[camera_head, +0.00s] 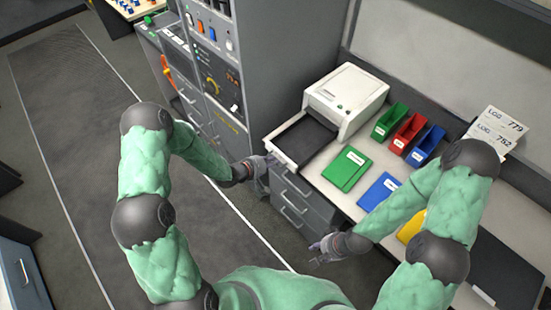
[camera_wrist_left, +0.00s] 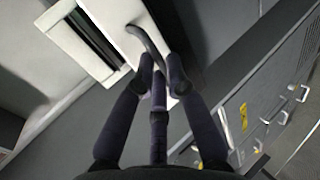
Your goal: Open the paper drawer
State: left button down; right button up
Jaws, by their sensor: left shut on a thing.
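The white printer (camera_head: 345,98) stands on the desk at the back. Its paper drawer (camera_head: 303,140) is pulled out toward the front left, and the dark inside of the tray shows. My left gripper (camera_head: 266,162) is at the drawer's front edge. In the left wrist view, the fingers of my left gripper (camera_wrist_left: 163,75) are closed around the curved grey handle (camera_wrist_left: 147,42) on the white drawer front (camera_wrist_left: 128,20). My right gripper (camera_head: 322,248) hangs empty in front of the desk, its fingers apart.
A green folder (camera_head: 346,168) and a blue folder (camera_head: 379,192) lie on the desk beside the drawer. Green, red and blue bins (camera_head: 408,133) stand behind them. Desk drawers (camera_head: 293,197) are below. A tall grey equipment cabinet (camera_head: 250,60) stands at the left. The floor is clear.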

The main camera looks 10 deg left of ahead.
pick_arm(q)
jog(key=shift+s+a+f+p, duration=0.1)
jog(key=shift+s+a+p, duration=0.15)
jog(key=shift+s+a, duration=0.75)
jog(key=shift+s+a+f+p, duration=0.1)
jog(key=shift+s+a+p, duration=0.15)
jog(key=shift+s+a, duration=0.65)
jog(key=shift+s+d, duration=0.25)
jog(key=c, duration=1.5)
grip_release()
jog(key=shift+w, duration=0.1)
jog(key=shift+r, duration=0.2)
jog(key=r+p, duration=0.2)
jog(key=s+a+r+p, duration=0.1)
jog(key=r+p, duration=0.1)
jog(key=s+r+p, duration=0.1)
jog(key=r+p, duration=0.1)
jog(key=r, duration=0.1)
jog(key=shift+s+a, duration=0.15)
jog(key=shift+a, duration=0.15)
